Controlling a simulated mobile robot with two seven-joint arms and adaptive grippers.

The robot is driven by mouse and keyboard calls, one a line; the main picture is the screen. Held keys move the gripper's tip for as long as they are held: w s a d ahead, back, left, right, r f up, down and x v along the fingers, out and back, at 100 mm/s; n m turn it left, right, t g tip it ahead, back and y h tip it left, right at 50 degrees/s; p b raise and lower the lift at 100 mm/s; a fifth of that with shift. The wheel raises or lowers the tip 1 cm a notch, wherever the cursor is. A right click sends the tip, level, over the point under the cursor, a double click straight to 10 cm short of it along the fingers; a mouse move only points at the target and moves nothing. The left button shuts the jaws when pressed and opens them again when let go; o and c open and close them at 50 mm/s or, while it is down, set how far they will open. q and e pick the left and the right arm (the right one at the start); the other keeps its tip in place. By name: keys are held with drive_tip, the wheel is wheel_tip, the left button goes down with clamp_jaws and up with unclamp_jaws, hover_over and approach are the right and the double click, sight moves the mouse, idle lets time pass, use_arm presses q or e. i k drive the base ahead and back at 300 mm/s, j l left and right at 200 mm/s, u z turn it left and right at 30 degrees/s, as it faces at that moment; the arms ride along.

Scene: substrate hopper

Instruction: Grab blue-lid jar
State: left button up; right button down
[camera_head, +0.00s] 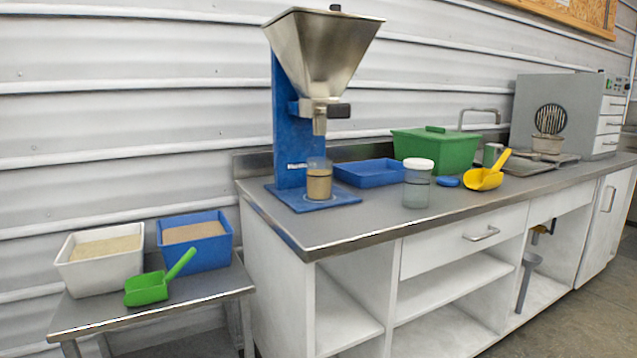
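No jar wearing a blue lid shows. A loose blue lid (448,181) lies flat on the steel counter. Left of it stands an upright clear jar with a white lid (417,184), with greyish contents. A clear jar with tan material (319,183) stands upright on the blue base plate (336,197), under the spout of the metal hopper (322,50). No lid is visible on this jar. I cannot tell which jar the blue lid belongs to. Neither of my grippers is in view.
A blue tray (370,173), green lidded box (436,150), yellow scoop (486,178) and grey oven (570,115) are on the counter (350,232). Its front strip is clear. A lower side table holds a white bin (100,268), blue bin (195,257) and green scoop (150,287).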

sight(318, 170)
drive_tip(key=i+j, duration=0.2)
drive_tip(key=i+j+z, duration=0.2)
drive_tip(key=j+z, duration=0.25)
drive_tip(key=j, duration=0.15)
drive_tip(key=i+j+z, duration=0.2)
drive_tip(key=j, duration=0.15)
drive_tip(key=k, duration=0.1)
